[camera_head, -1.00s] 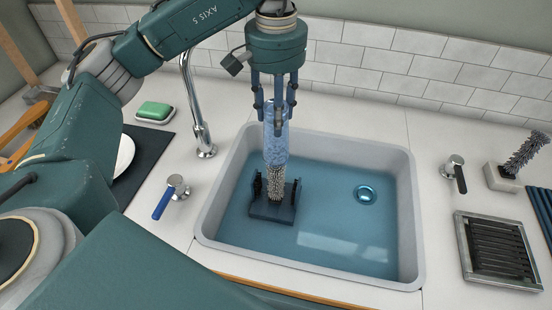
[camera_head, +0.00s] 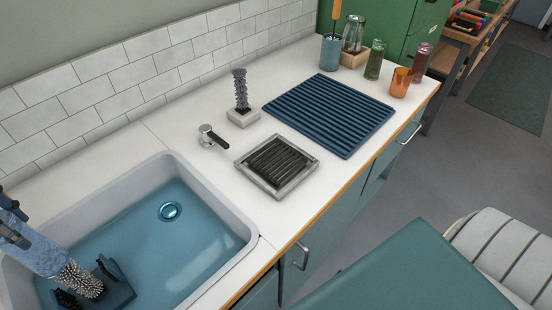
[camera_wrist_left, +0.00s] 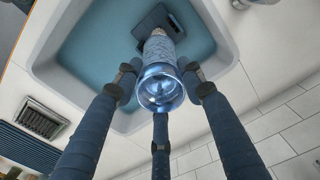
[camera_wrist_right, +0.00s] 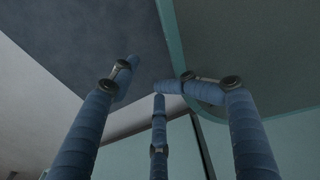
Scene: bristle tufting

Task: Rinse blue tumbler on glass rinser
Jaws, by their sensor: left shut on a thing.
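The clear blue tumbler (camera_head: 40,255) is at the left edge of the head view, tilted in the picture above a grey bristle brush (camera_head: 80,279) on a dark blue base in the sink. My left gripper (camera_head: 12,232) is shut on it; its fingers surround the tumbler (camera_wrist_left: 160,88) in the left wrist view, closed end towards the camera. Whether the brush is inside the tumbler's mouth is unclear. A square metal-framed unit with a black grate, apparently the glass rinser (camera_head: 277,163), is on the counter right of the sink. My right gripper (camera_wrist_right: 145,80) is open and empty, its fingers apart.
An orange cup (camera_head: 401,82) and a green glass (camera_head: 375,60) stand beyond.

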